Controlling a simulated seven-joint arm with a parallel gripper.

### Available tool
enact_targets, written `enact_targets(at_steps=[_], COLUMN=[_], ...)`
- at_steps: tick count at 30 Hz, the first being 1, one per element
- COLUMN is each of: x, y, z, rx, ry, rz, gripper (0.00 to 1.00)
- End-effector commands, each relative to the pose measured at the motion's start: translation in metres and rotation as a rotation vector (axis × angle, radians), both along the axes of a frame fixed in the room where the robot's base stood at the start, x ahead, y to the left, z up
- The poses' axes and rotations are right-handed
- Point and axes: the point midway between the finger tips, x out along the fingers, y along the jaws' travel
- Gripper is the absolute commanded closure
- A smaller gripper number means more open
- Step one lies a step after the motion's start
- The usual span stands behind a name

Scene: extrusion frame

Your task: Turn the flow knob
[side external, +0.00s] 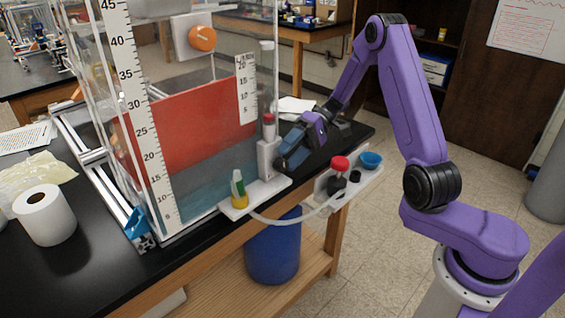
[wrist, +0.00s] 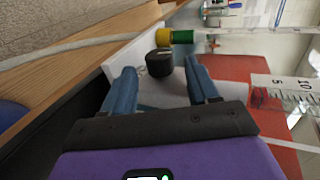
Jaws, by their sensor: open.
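A round black knob (wrist: 159,63) with a pale mark on it shows in the wrist view, at a white plate or block. I take it to be the flow knob. My gripper (wrist: 160,76) is open, its two blue fingers apart. The knob appears in the gap at the fingertips, nearer the left one; I cannot tell whether either finger touches it. In the side view my gripper (side external: 283,162) is close beside the white flow-meter block (side external: 266,158) with a red top, and the knob is hidden there, apparently behind the fingers.
A yellow and green fitting (side external: 239,190) with a hose (side external: 290,221) stands left of the gripper. A white shelf (side external: 365,183) holds a red-capped bottle (side external: 340,164) and a blue cup (side external: 371,160). The clear tank with a red panel (side external: 200,125) stands close behind.

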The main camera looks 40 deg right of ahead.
Motion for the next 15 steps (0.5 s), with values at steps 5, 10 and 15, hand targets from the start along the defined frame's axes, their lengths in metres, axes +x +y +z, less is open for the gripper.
enact_targets(at_steps=[5,10,15], x=[0.0,0.0,0.0], y=[-0.038,-0.07,-0.099], z=[0.015,0.03,0.042], rx=[-0.002,-0.002,-0.002], ry=[-0.002,-0.002,-0.001], rz=[-0.003,-0.002,-0.002], gripper=[0.41,0.41,0.41])
